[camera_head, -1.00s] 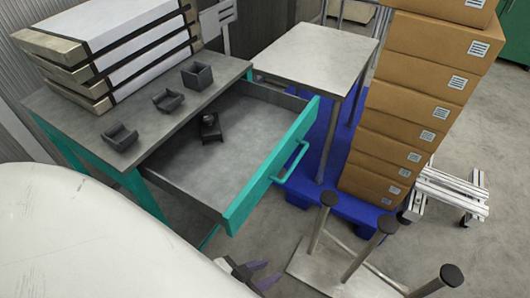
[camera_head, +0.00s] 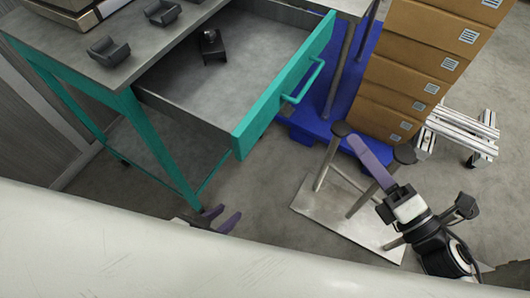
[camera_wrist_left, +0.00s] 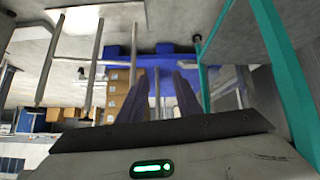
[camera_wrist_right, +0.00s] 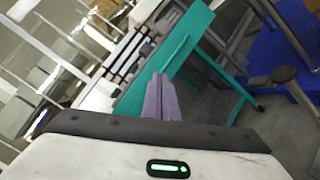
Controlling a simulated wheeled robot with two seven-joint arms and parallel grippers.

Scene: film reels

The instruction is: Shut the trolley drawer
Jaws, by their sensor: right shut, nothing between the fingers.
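The trolley drawer (camera_head: 185,90) is pulled well out, with its teal front (camera_head: 262,115) and bar handle (camera_head: 305,85) facing right in the head view. A small black part (camera_head: 212,45) lies inside. My right gripper (camera_head: 353,140) is shut and empty, its purple fingers together, to the right of and apart from the drawer front. My left gripper (camera_head: 228,216) is low, below the drawer's near corner, mostly hidden by my white body. Its fingers (camera_wrist_left: 159,76) stand apart with nothing between.
Black bins (camera_head: 109,52) sit on the trolley top. Stacked cartons (camera_head: 410,60) stand on a blue pallet (camera_head: 308,125) beyond the drawer. A metal stand with round black tops (camera_head: 341,129) is near my right gripper. Grey floor is open below the drawer.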

